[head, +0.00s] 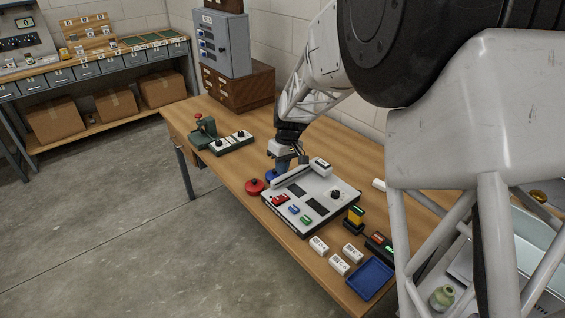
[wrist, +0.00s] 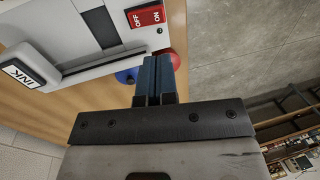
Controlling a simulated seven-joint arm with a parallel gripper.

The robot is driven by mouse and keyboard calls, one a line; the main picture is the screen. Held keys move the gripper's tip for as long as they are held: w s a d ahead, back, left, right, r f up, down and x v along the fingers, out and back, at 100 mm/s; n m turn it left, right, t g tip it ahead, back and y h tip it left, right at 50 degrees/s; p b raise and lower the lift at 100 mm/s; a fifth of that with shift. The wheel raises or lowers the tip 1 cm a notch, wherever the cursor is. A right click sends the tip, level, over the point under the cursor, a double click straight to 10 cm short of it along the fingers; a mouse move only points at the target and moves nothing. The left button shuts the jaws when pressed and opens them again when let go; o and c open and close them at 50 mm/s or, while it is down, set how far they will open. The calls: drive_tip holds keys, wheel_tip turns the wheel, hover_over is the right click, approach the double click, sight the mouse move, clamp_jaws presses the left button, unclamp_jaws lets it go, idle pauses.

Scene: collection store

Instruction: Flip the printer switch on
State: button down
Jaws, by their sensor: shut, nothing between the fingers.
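The red rocker switch (wrist: 146,16), marked OFF and ON, sits at one edge of the pale grey printer panel (wrist: 75,28) in the wrist view. In the head view the red switch (head: 280,199) is near the front left corner of the panel (head: 308,221). Which side of it is pressed in I cannot tell. My gripper (wrist: 158,58) is shut and empty, its blue fingers apart from the switch and beyond the panel's edge in the wrist view. In the head view my gripper (head: 282,166) is at the panel's far left edge.
A white INK piece (wrist: 24,69) sits at the panel's end. A red round button (head: 255,186) and a blue one (head: 271,175) are close by my fingers. A green press (head: 204,130) stands at the left; a blue tray (head: 370,279) and white blocks (head: 339,265) lie at the front.

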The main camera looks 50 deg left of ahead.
sight(279, 198)
drive_tip(key=f, duration=0.3)
drive_tip(key=s+f, duration=0.1)
drive_tip(key=f, duration=0.3)
drive_tip(key=s+f, duration=0.1)
drive_tip(key=f, duration=0.2)
drive_tip(key=shift+f, duration=0.25)
drive_tip(key=shift+s+f, duration=0.1)
drive_tip(key=shift+f+t, duration=0.2)
drive_tip(key=shift+t, duration=0.2)
drive_tip(key=shift+r, duration=0.1)
drive_tip(key=shift+w+r, duration=0.2)
drive_tip(key=shift+w, duration=0.5)
drive_tip(key=shift+r, duration=0.15)
